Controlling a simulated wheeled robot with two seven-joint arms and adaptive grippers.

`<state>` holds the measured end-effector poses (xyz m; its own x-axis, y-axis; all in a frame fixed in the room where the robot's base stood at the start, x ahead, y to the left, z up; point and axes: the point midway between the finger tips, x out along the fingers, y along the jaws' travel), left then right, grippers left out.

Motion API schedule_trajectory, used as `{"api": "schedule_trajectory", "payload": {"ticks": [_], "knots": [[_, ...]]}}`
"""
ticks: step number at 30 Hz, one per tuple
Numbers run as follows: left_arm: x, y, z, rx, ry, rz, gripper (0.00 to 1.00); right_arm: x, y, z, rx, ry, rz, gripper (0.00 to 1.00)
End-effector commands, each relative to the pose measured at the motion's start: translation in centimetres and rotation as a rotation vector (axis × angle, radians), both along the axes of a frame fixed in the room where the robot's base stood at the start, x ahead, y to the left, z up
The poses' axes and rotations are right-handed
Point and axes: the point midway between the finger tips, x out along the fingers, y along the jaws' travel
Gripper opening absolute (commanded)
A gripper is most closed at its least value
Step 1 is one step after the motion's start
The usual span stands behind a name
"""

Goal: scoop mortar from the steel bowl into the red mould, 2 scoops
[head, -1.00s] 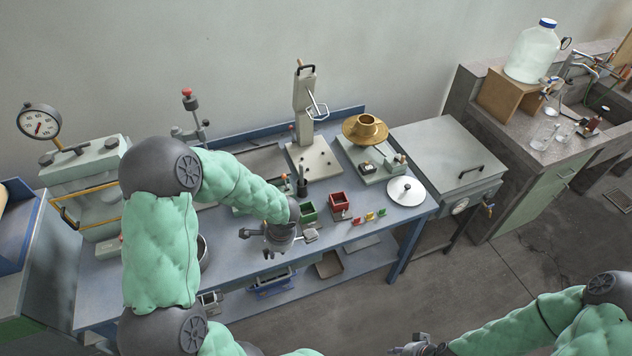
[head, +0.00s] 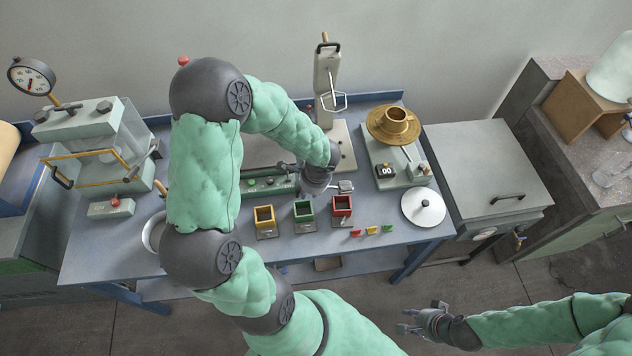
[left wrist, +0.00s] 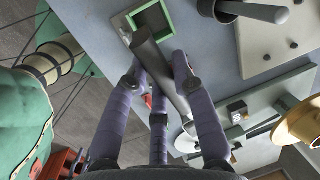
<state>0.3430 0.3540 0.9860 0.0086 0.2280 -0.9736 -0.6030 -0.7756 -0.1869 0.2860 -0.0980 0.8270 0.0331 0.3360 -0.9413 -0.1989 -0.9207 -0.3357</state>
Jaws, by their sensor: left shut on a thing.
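The steel bowl (head: 152,232) stands at the left of the bench, mostly hidden behind my left arm. The red mould (head: 342,206) is the rightmost of three small square moulds. My left gripper (head: 318,186) is above the bench, behind the gap between the green and red moulds. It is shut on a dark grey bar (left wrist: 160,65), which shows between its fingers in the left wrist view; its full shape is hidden. The green mould (head: 304,211) also shows in the left wrist view (left wrist: 151,19). My right gripper (head: 424,318) is open and empty, out over the floor.
The yellow mould (head: 265,218) stands left of the green one. Small coloured tags (head: 372,231) and a white round lid (head: 423,207) lie to the right. A scale with a brass pan (head: 394,125) and a tall press (head: 327,85) stand behind. The front bench strip is clear.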

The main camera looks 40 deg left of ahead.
Motion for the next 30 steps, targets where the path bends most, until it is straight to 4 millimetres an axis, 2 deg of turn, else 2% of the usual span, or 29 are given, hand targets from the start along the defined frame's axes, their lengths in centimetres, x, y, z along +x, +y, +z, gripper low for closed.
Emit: {"api": "schedule_trajectory", "payload": {"ticks": [16, 30], "knots": [[1.6, -1.2, 1.7, 0.216, 0.291, -0.004, 0.0, 0.1, 0.0, 3.8, 0.0, -0.001, 0.0, 0.35], [4.3, -3.2, 2.8, 0.426, 0.572, -0.004, 0.0, 0.1, 0.0, 3.5, 0.0, -0.001, 0.0, 0.35]]}}
